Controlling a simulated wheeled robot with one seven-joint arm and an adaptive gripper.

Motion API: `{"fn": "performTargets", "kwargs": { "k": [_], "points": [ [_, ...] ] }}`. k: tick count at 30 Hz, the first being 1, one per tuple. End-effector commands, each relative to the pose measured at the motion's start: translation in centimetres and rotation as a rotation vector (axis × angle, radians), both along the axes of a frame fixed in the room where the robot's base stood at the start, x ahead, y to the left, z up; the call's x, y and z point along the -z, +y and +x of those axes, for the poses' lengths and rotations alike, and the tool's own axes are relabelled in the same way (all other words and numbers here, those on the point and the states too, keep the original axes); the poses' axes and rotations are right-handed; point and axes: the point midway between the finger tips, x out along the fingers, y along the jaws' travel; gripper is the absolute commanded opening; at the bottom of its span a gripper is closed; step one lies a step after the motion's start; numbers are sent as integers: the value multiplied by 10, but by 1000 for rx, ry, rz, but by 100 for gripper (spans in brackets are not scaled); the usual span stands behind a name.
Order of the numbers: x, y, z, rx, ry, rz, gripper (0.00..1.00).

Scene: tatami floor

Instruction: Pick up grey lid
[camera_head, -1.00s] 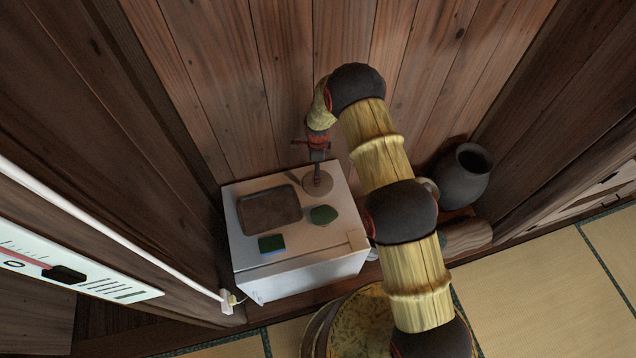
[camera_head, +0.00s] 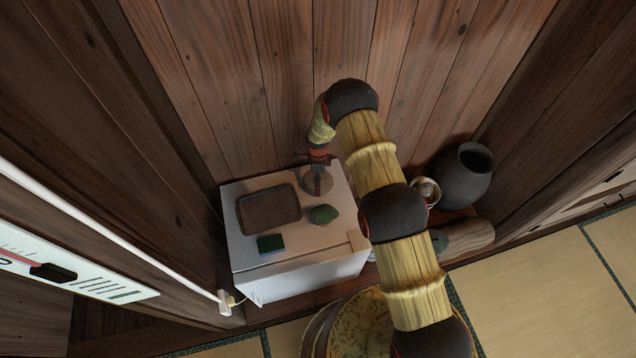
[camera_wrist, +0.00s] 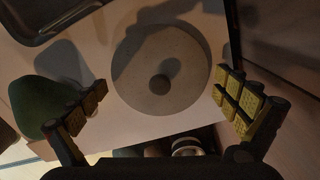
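The grey lid (camera_wrist: 186,63) is a flat round disc with a small dark knob at its middle, lying on top of a white box-like cabinet (camera_head: 300,262). In the head view the lid (camera_head: 312,191) is near the cabinet's back right corner, partly hidden by my gripper. My gripper (camera_wrist: 163,104) is open, one finger on each side of the lid in the wrist view, with nothing between the pads but the lid below. In the head view my gripper (camera_head: 318,178) points down over the lid. I cannot tell whether it touches the lid.
A brown tray (camera_head: 243,222), a green lump (camera_head: 323,214) and a green-and-blue block (camera_head: 271,244) share the cabinet top. The green lump is close to the left finger. A wooden wall stands behind. A dark pot (camera_head: 462,180) stands to the right.

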Motion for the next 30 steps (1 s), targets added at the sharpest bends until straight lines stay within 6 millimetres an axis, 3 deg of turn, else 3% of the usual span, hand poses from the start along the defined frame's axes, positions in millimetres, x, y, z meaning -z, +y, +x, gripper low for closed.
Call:
{"fn": "performTargets", "kwargs": {
  "k": [30],
  "points": [
    [3,-1,-2,0,2,-1,40]
  ]
}}
